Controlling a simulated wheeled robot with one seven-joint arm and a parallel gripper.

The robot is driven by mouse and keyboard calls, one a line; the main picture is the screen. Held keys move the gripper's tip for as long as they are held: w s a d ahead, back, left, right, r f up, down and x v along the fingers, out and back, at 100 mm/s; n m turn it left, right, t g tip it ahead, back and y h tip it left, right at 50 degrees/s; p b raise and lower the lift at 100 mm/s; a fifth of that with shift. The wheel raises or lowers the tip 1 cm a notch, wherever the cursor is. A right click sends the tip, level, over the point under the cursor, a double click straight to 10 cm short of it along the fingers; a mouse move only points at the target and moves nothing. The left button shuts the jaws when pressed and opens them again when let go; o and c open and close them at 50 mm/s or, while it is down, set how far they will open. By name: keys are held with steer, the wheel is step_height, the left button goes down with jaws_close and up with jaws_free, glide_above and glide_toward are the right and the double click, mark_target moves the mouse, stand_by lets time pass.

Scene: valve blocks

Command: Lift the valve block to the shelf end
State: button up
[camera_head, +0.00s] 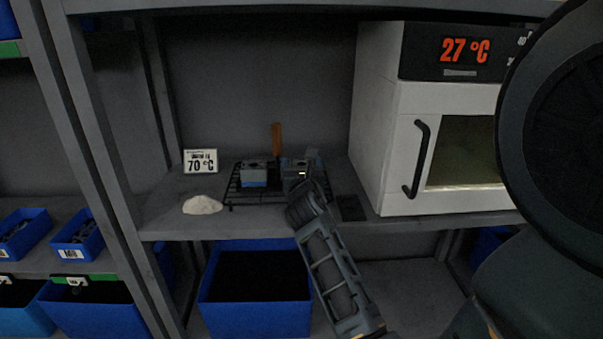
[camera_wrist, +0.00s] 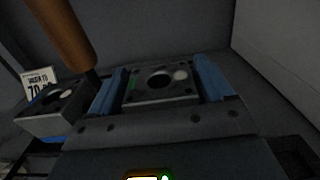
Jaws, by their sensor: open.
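Two grey valve blocks sit on a black wire rack (camera_head: 232,190) on the shelf. The left valve block (camera_head: 253,174) has a blue lower part and also shows at the left of the wrist view (camera_wrist: 50,112). The other valve block (camera_wrist: 158,84), with a round dark bore and a small pale disc on top, lies between the blue fingers of my gripper (camera_wrist: 161,86). My gripper is open, with one finger on each side of this block; I cannot tell whether they touch it. In the head view my gripper (camera_head: 301,170) largely hides this block.
A wooden handle (camera_head: 277,139) stands up behind the blocks, close to my left finger in the wrist view (camera_wrist: 66,35). A 70 °C sign (camera_head: 200,161) and white powder (camera_head: 202,205) are left. A white oven (camera_head: 379,130) reading 27 °C stands right. Blue bins (camera_head: 255,290) are below.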

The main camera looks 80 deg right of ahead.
mark_target(302, 165)
steer(key=c, duration=1.1)
steer(key=shift+r, duration=0.1)
step_height(302, 165, up, 18)
steer(key=p, duration=0.4)
